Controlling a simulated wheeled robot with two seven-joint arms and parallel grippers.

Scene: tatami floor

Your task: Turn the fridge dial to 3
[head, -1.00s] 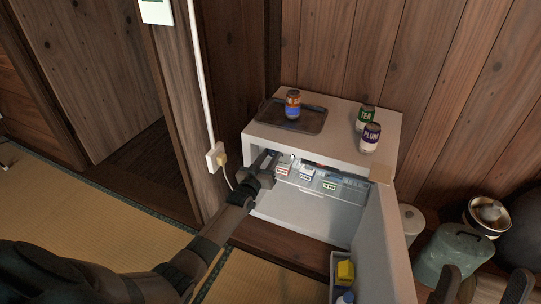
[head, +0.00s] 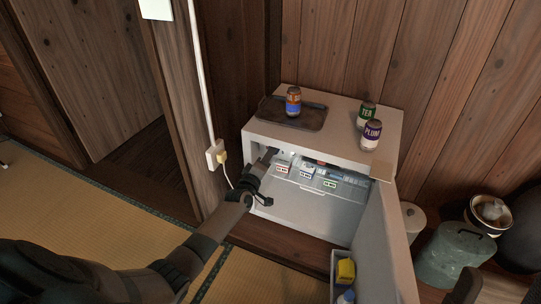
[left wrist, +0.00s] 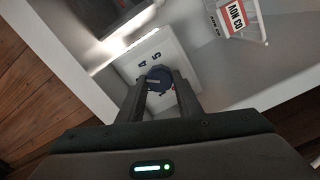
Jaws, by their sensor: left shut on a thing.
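The white fridge (head: 330,150) stands open against the wood wall. My left gripper (left wrist: 160,84) is shut on the dial, one finger on each side. The fingers hide part of the dial, and I cannot tell which figure it points to. In the head view, my left gripper (head: 268,157) reaches into the upper left of the fridge, and the dial is hidden. A dark part of mine shows at the lower right edge.
A tray (head: 310,117) with an orange and blue can (head: 293,101), a TEA can (head: 366,116) and a PLUM can (head: 371,135) stand on the fridge. The open door (head: 385,235) stands at the right.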

